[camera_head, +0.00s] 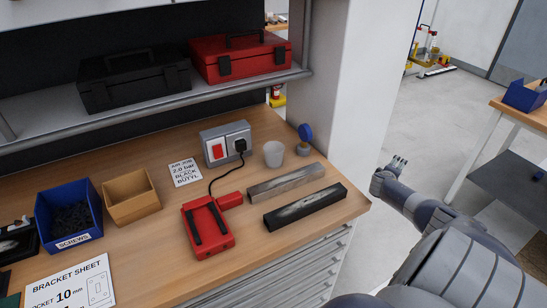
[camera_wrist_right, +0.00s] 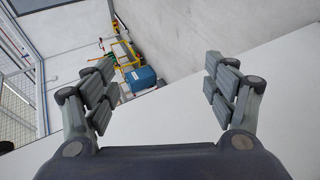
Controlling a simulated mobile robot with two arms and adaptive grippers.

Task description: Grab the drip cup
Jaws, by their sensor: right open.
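The drip cup is most likely the small whitish cup (camera_head: 274,153) standing upright on the wooden workbench, right of the socket box. My right gripper (camera_head: 399,163) is off the bench's right end, beyond the edge and apart from the cup. In the right wrist view its two fingers (camera_wrist_right: 163,88) are spread wide with nothing between them. The cup is not in the right wrist view. My left gripper is in neither view.
A socket box (camera_head: 227,144) with a black plug, a blue-topped round item (camera_head: 305,138), two long bars (camera_head: 305,206) and a red charger (camera_head: 207,227) surround the cup. A shelf (camera_head: 200,98) with toolboxes overhangs the back. A white wall (camera_head: 365,80) stands right of the bench.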

